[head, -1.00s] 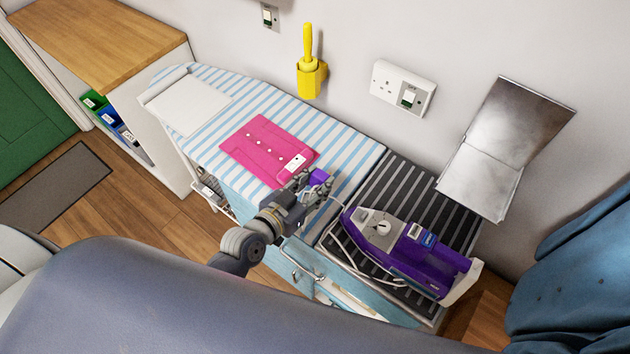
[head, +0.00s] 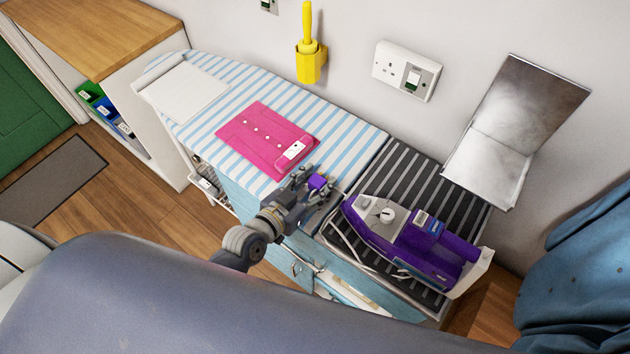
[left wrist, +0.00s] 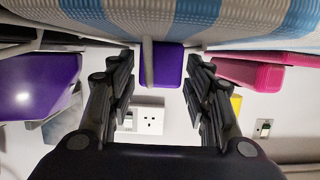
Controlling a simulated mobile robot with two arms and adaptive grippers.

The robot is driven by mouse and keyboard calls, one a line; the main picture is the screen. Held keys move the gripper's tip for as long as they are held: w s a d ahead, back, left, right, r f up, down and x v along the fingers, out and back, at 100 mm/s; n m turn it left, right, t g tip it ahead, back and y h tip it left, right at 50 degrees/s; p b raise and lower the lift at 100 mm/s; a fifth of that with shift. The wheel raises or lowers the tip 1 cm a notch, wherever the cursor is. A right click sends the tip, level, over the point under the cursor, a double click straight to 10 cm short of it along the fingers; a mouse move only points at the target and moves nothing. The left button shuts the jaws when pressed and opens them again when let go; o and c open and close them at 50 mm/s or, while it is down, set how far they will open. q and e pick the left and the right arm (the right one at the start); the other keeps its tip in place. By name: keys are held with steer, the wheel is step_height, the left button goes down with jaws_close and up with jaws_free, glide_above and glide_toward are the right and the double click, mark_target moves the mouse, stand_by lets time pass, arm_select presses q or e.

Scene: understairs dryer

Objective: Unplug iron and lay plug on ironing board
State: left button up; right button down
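The purple plug (head: 318,182) is at the near edge of the striped ironing board (head: 350,150), by the metal iron rest. My left gripper (head: 314,184) is around it with fingers apart. In the left wrist view, which is upside down, the plug (left wrist: 168,65) sits between the open fingertips (left wrist: 163,68), with gaps on both sides. It is against or very close to the striped cover; I cannot tell which. A pale cord runs beside it. The purple iron (head: 420,240) lies on the dark ribbed rest (head: 410,172). My right gripper is not in view.
A white wall socket (head: 406,71) has nothing plugged in. A pink folded shirt (head: 262,138) with a white device and a white cloth (head: 187,92) lie on the board. A metal plate (head: 510,125) leans at the right. A yellow holder (head: 311,62) hangs on the wall.

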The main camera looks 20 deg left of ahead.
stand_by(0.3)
arm_select(q)
steer(key=v, duration=1.2)
stand_by(0.3)
